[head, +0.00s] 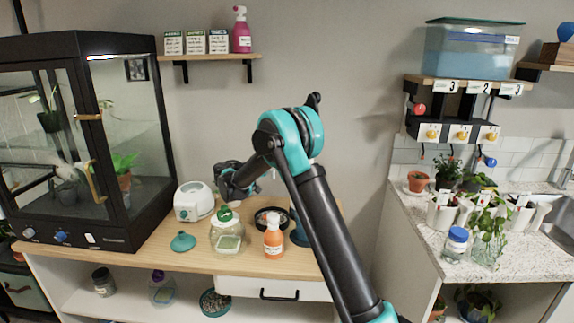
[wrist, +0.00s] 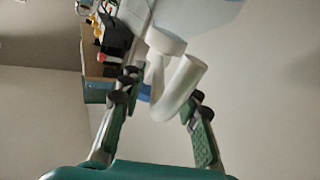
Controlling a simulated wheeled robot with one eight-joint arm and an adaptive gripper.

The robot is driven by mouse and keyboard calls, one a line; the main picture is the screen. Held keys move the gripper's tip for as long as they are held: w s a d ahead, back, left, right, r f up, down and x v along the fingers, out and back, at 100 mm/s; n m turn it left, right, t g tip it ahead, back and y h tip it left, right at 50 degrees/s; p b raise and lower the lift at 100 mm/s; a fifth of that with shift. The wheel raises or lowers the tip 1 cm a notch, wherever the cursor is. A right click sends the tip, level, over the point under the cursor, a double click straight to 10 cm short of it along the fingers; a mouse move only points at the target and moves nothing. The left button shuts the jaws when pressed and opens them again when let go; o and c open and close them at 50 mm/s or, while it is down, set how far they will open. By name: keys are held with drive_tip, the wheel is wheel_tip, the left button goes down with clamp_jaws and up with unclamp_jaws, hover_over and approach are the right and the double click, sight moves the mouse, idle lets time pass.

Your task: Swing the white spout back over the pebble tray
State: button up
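The white spout (wrist: 180,90) is a curved white tube in the wrist view, hooking down between my gripper's fingers. Contact at the left finger cannot be told. In the head view my gripper (head: 232,181) is beside a white rounded appliance (head: 193,201) on the wooden bench; the spout is not clear there. A dark round tray (head: 259,213), seemingly the pebble tray, sits to the right, partly hidden behind an orange bottle.
A glass plant cabinet (head: 120,150) bounds the left. A sink counter (head: 430,230) with plants is at right.

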drive_tip(key=v, duration=1.2)
